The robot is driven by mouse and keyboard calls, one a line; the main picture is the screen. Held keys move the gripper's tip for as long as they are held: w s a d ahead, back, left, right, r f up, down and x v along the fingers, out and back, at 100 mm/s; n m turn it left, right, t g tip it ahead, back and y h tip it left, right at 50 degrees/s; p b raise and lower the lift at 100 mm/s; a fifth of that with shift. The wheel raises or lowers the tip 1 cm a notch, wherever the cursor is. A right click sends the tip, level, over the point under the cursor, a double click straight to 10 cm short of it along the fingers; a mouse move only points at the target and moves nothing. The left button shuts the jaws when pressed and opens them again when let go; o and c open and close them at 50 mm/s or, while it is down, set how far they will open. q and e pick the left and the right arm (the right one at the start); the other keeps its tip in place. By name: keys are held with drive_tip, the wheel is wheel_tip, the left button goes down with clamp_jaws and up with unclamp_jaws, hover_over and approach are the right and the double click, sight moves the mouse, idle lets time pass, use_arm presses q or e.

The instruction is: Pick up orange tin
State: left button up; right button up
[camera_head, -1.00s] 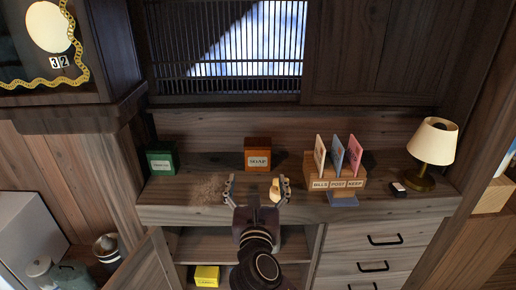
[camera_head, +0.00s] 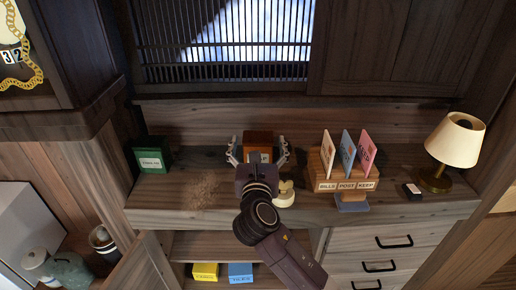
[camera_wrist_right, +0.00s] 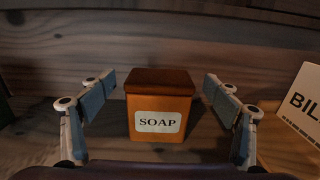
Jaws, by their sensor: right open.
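The orange tin (camera_head: 258,138) is a boxy tin with a darker lid, standing upright on the wooden counter (camera_head: 400,208). In the right wrist view the tin (camera_wrist_right: 159,102) shows a white label reading SOAP. My right gripper (camera_head: 258,150) is open, with one finger on each side of the tin. In the right wrist view the fingers of the gripper (camera_wrist_right: 160,92) stand apart from the tin, with a gap on both sides. In the head view my right gripper's palm and arm hide the tin's lower part. My left gripper is not in view.
A letter holder (camera_head: 326,172) with cards marked BILLS, POST and KEEP is to the right. A small pale object (camera_head: 285,194) lies near my wrist. A lamp (camera_head: 455,140) stands at far right. Yellow (camera_head: 205,272) and blue (camera_head: 240,272) boxes sit below.

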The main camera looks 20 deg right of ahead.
drive_tip(key=x, duration=0.2)
drive_tip(key=shift+w, duration=0.3)
drive_tip(key=shift+w+d, duration=0.1)
drive_tip(key=shift+w, duration=0.05)
drive_tip(key=c, duration=1.4)
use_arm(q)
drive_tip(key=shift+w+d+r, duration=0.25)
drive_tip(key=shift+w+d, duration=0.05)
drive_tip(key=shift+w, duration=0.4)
use_arm(e)
drive_tip(key=shift+c, duration=0.6)
drive_tip(key=shift+r, duration=0.1)
